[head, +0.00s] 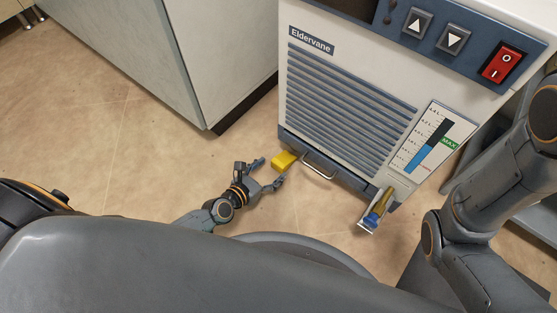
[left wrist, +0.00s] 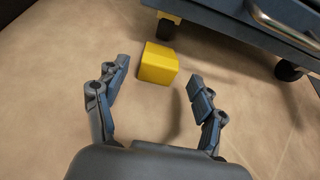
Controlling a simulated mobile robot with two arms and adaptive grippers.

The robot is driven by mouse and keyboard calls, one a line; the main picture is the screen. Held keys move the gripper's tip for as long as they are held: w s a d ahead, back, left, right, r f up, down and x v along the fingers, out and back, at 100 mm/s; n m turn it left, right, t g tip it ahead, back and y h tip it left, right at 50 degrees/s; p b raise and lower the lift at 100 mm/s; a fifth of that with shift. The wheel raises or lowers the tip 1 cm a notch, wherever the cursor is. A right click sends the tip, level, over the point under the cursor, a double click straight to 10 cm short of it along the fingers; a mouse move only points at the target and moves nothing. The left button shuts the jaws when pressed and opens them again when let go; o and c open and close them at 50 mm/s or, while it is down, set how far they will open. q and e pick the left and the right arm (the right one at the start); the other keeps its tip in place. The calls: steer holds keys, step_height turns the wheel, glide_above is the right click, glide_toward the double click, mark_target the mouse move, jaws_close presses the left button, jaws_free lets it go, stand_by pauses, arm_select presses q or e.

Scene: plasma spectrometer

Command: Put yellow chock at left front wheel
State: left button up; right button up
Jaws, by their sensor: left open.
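The yellow chock (head: 284,161) lies on the floor by the lower left front corner of the Eldervane machine (head: 350,100). In the left wrist view the chock (left wrist: 158,64) sits just beyond my open fingertips, near a dark wheel (left wrist: 166,29) under the machine's edge. A gap of floor shows between chock and wheel in that view. My left gripper (head: 272,172) is open and empty, low over the floor, its fingers pointing at the chock; it also shows in the left wrist view (left wrist: 158,75). My right gripper is not in view; only my right arm shows.
A metal handle bar (head: 318,166) juts from the machine's lower front. A second wheel (left wrist: 288,70) shows right of the chock. A yellow and blue item in a clear holder (head: 376,212) sits at the machine's lower right. A grey cabinet (head: 190,60) stands left; floor between is clear.

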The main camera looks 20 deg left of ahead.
arm_select(q)
steer(key=p+v, duration=0.1)
steer(key=v, duration=0.4)
steer(key=shift+s+a+r, duration=0.1)
steer(key=shift+s+r, duration=0.05)
steer(key=shift+s, duration=0.25)
